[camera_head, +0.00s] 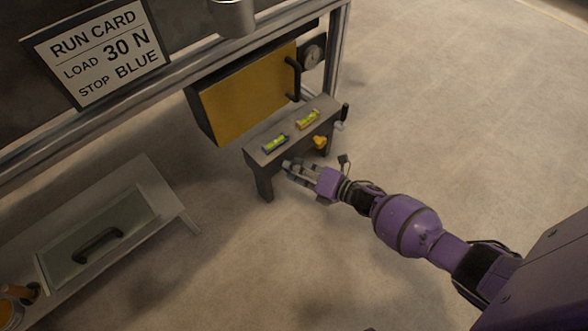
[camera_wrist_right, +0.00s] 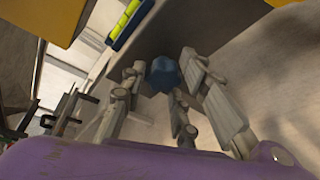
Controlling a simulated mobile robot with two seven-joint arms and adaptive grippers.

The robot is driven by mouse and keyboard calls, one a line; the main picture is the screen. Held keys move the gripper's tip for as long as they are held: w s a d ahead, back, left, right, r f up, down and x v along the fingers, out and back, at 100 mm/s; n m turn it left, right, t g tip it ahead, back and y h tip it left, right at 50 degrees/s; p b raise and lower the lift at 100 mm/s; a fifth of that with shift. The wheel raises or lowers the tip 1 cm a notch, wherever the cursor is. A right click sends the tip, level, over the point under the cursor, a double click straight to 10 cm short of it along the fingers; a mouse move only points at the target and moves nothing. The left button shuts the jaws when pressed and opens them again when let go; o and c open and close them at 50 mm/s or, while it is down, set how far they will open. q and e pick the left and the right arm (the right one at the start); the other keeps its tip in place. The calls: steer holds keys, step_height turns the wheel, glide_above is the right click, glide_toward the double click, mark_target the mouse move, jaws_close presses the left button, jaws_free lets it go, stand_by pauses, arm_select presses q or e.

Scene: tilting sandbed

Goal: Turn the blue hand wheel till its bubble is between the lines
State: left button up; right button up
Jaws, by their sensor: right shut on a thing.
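The blue hand wheel (camera_wrist_right: 164,75) shows in the right wrist view, between the fingers of my right gripper (camera_head: 289,166). My right gripper is shut on it at the front of the small grey bench (camera_head: 262,159). In the head view the fingers hide most of the wheel. A level with a blue frame (camera_head: 275,143) lies on the bench top above the wheel. Its vial is green; the bubble is too small to place against the lines. My left gripper is not in view.
A low table with a handled lid (camera_head: 67,252) is at left. Open floor lies right.

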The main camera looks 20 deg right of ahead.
steer(key=shift+w+a+r+m+y+b, duration=0.1)
steer(key=shift+r+m+y+b, duration=0.15)
steer(key=shift+m+y+b, duration=0.6)
steer(key=o, duration=1)
steer(key=shift+h, duration=0.25)
steer(key=shift+c, duration=0.2)
steer(key=shift+o, duration=0.3)
steer(key=shift+f, duration=0.1)
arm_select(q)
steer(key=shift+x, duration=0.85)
arm_select(e)
steer(key=v, duration=1.2)
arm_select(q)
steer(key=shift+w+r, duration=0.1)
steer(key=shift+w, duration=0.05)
arm_select(e)
steer(key=shift+m, duration=0.35)
